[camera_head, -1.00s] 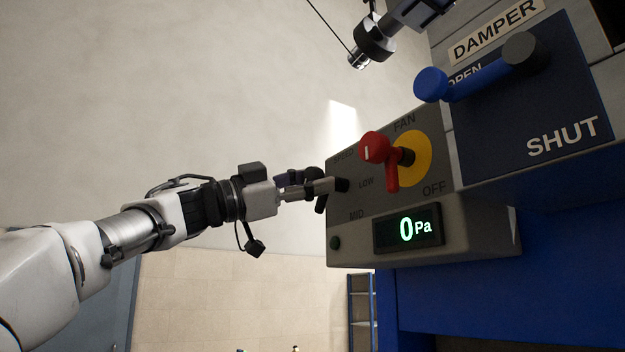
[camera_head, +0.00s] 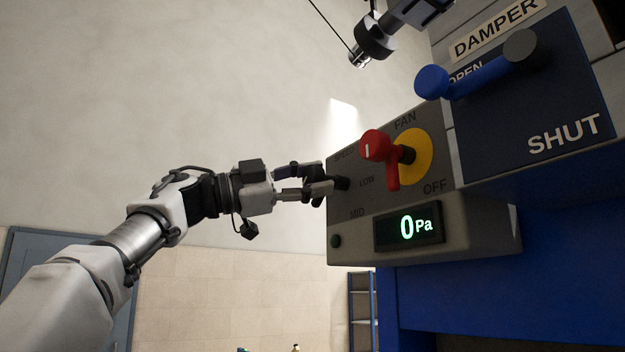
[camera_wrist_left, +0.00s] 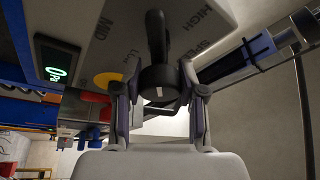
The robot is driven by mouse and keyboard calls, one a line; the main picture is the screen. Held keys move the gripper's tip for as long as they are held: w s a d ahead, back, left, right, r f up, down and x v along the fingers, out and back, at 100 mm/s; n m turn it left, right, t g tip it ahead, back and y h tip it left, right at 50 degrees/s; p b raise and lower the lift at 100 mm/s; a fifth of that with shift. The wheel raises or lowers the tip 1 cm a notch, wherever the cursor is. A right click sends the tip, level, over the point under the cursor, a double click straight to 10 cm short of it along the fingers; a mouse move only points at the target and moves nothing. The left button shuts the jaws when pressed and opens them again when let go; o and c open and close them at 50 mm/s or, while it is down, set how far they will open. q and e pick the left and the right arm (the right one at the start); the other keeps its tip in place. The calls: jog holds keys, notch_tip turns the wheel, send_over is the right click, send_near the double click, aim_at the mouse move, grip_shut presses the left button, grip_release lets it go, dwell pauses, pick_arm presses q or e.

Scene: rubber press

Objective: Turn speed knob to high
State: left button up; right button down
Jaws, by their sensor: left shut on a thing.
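The black speed knob (camera_head: 341,184) is on the left part of the grey control box (camera_head: 462,228), beside the LOW label (camera_head: 367,182). The MID label (camera_head: 357,213) is below it. In the left wrist view the knob (camera_wrist_left: 158,82) sits between my two fingers, with a white mark on its face. I cannot tell which label the mark points at. The HIGH label (camera_wrist_left: 190,24) and part of the SPEED label show there. My left gripper (camera_head: 327,180) is shut on the knob, coming from the left.
A red fan handle (camera_head: 376,147) on a yellow disc (camera_head: 420,155) stands close right of the knob. A display (camera_head: 409,228) reads 0 Pa. A blue damper lever (camera_head: 480,77) is at the upper right.

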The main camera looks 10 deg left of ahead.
pick_arm(q)
jog(key=o, duration=1.2)
jog(key=shift+c, duration=0.2)
jog(key=shift+s, duration=0.1)
jog(key=shift+s+a+f, duration=0.15)
jog(key=shift+s+a, duration=0.05)
jog(key=shift+a, duration=0.4)
jog(key=v, duration=1)
jog(key=shift+s, duration=0.15)
jog(key=shift+a, duration=0.2)
